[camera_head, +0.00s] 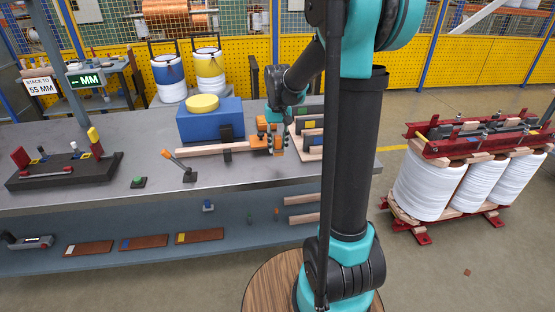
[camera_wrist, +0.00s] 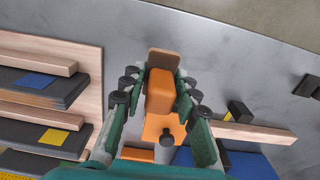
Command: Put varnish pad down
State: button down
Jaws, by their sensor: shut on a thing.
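An orange block with a brown end, which looks like the varnish pad (camera_wrist: 160,90), sits between the fingers of my gripper (camera_wrist: 158,80) in the wrist view. The green fingers with dark joints are shut on its two sides. In the head view my gripper (camera_head: 277,132) is low over the right part of the grey workbench (camera_head: 245,178), by orange parts at the end of a wooden bar (camera_head: 205,150). An orange plate (camera_wrist: 163,128) with a black knob shows below the pad in the wrist view. I cannot tell whether the pad touches anything beneath it.
A pale board (camera_wrist: 92,58) with stacked dark plates and wooden strips is close beside my gripper. A blue block (camera_head: 210,122) with a yellow disc (camera_head: 202,103) stands behind the bar. A black fixture (camera_head: 62,170) is at the left.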

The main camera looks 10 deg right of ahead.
aim_at(278, 137)
jog(key=shift+f, duration=3.15)
jog(key=shift+f, duration=0.1)
jog(key=c, duration=1.1)
grip_release()
jog(key=shift+c, duration=0.2)
notch_tip(278, 137, up, 11)
jog(key=shift+r, duration=0.4)
jog(key=shift+s+d+r, duration=0.1)
jog(key=shift+s, duration=0.1)
jog(key=s+d+f+t, duration=0.2)
jog(key=s+f, duration=0.4)
jog(key=s, duration=0.4)
jog(key=s+d+f+t, duration=0.2)
jog(key=s+f, duration=0.4)
jog(key=s, duration=0.5)
jog(key=shift+s+f, duration=0.3)
jog(key=shift+f, duration=0.05)
